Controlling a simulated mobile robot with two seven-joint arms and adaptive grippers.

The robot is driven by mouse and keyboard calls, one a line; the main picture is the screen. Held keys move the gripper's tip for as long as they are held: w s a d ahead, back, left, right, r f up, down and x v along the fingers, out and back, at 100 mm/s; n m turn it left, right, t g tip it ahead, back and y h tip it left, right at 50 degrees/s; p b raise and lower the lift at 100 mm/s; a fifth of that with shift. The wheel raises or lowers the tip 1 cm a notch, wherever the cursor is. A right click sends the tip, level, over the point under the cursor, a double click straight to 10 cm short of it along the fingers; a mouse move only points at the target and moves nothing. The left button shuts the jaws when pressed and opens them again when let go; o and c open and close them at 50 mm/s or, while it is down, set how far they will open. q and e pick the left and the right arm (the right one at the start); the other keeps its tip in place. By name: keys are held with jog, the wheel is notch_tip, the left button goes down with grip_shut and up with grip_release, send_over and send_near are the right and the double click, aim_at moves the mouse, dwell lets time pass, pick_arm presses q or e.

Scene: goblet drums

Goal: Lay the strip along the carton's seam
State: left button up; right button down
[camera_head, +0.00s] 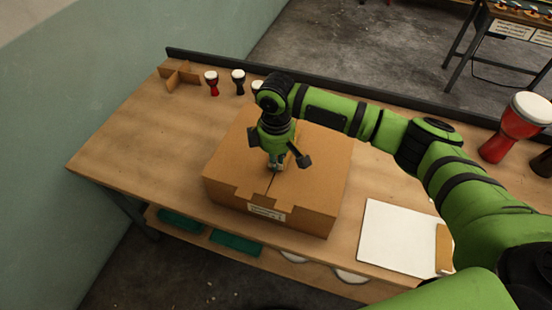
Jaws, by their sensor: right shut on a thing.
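The cardboard carton (235,175) stands shut on the wooden bench, with a dark seam line running along its top from the gripper towards the front edge. A pale label (266,212) sits on its front face. My right gripper (276,167) reaches down onto the middle of the carton's top, at the seam, and is shut on the strip. The strip is mostly hidden by the gripper; a small yellow patch (296,139) shows just behind it, and I cannot tell if it is part of the strip. I cannot tell whether the strip touches the carton. My left gripper is not in view.
The bench (135,150) has free room left of the carton. Small goblet drums (212,83) and a cardboard divider (181,74) stand at the back left. A white board (395,237) with a tan piece (444,248) lies at right. A large red drum (508,130) stands back right.

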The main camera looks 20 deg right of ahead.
jog(key=shift+f, duration=0.5)
jog(key=c, duration=1.3)
grip_release()
